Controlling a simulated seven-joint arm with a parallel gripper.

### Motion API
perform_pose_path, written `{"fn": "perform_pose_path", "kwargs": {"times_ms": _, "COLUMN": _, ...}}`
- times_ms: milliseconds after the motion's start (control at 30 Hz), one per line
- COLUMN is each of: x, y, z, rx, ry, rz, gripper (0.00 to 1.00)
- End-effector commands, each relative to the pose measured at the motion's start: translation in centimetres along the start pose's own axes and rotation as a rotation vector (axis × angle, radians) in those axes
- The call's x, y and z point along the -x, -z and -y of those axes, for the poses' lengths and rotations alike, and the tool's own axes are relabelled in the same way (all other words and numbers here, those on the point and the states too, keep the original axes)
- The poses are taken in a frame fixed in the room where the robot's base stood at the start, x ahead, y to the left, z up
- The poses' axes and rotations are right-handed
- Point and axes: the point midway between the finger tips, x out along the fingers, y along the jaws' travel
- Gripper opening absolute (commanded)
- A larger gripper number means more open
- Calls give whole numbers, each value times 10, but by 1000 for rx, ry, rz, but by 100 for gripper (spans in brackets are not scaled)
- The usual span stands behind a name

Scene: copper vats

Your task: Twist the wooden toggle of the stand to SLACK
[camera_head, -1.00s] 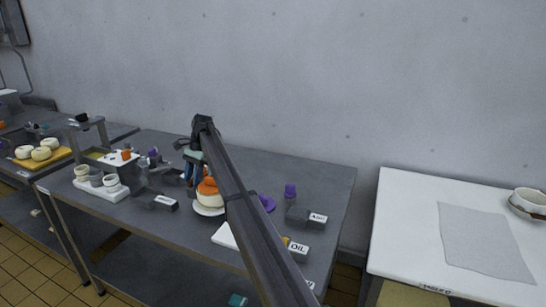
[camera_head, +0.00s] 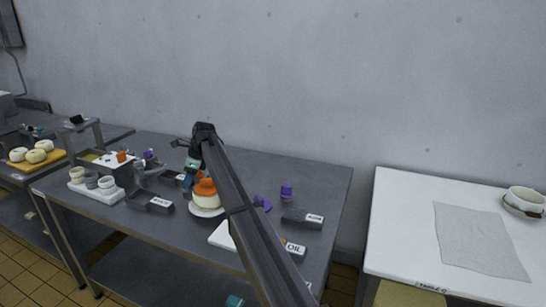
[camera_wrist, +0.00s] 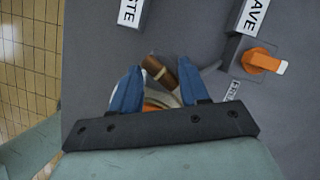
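In the wrist view a brown wooden piece (camera_wrist: 160,74), which looks like the toggle, lies tilted between the tips of my gripper's (camera_wrist: 160,70) two blue fingers. The fingers are spread, with gaps beside the wood, and do not seem to press on it. An orange and whitish round thing below the wood is partly hidden by the fingers. In the head view my gripper (camera_head: 191,172) points down behind a cream pot with an orange top (camera_head: 205,191). The toggle and its stand cannot be made out there, and no SLACK mark is readable.
The wrist view shows an orange lever (camera_wrist: 258,61) by a dark block with a label ending "AVE" (camera_wrist: 256,12), and another label ending "STE" (camera_wrist: 131,10). On the grey table (camera_head: 165,240) stand purple knobs (camera_head: 287,191) and a white cup rack (camera_head: 97,194). A white table (camera_head: 400,230) is at right.

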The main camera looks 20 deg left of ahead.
Motion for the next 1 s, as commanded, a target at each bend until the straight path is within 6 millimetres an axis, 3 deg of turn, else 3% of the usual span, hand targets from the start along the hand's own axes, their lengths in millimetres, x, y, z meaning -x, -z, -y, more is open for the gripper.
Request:
{"fn": "perform_pose_path", "kwargs": {"times_ms": 433, "x": 0, "y": -1, "z": -4, "rx": -363, "ry": 152, "rz": 0, "gripper": 43}}
{"fn": "perform_pose_path", "kwargs": {"times_ms": 1000, "x": 94, "y": -3, "z": -16, "rx": -357, "ry": 150, "rz": 1, "gripper": 43}}
